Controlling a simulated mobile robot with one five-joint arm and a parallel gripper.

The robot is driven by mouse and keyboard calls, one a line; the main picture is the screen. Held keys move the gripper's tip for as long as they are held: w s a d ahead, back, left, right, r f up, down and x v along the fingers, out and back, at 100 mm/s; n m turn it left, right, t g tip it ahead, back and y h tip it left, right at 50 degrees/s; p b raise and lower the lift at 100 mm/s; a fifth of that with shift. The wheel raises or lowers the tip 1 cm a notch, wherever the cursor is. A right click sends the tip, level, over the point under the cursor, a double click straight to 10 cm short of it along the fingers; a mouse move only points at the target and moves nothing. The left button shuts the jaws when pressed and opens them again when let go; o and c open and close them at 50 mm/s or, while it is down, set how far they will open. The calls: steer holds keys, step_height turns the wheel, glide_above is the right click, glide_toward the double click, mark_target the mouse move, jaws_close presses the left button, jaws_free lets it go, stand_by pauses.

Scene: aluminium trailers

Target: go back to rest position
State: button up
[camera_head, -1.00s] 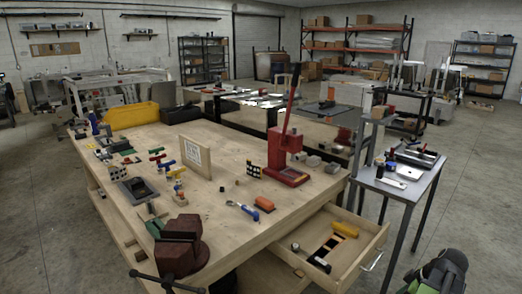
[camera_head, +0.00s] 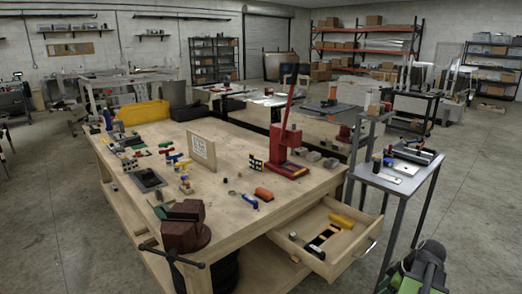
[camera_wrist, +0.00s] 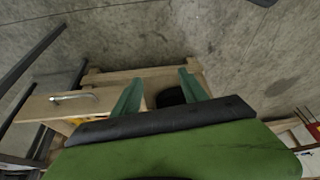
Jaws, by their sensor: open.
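My gripper (camera_wrist: 158,92) shows in the wrist view as two green fingers, spread apart with nothing between them. Its green and dark palm fills the bottom of that view. The fingers point toward the wooden bench frame and a dark round thing beyond it, with concrete floor above. In the head view, a green and black part of my arm (camera_head: 424,268) shows at the lower right, beside the open drawer and below the grey side table. My fingertips cannot be made out there.
A wooden workbench (camera_head: 225,181) holds a red press (camera_head: 290,150), a brown vise (camera_head: 186,228) and several small parts. Its drawer (camera_head: 345,258) stands open toward my arm. A grey side table (camera_head: 407,186) is at the right. Floor is clear at far right.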

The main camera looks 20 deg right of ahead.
steer(key=w+a+n+g+y+p, duration=0.15)
steer(key=w+a+n, duration=0.35)
steer(key=w+a, duration=1.5)
steer(key=a+m+g+h, duration=0.2)
steer(key=a+m, duration=0.8)
steer(key=a, duration=1.6)
steer(key=shift+a+g+h, duration=0.25)
steer(key=shift+g+h, duration=0.1)
steer(key=shift+h, duration=0.4)
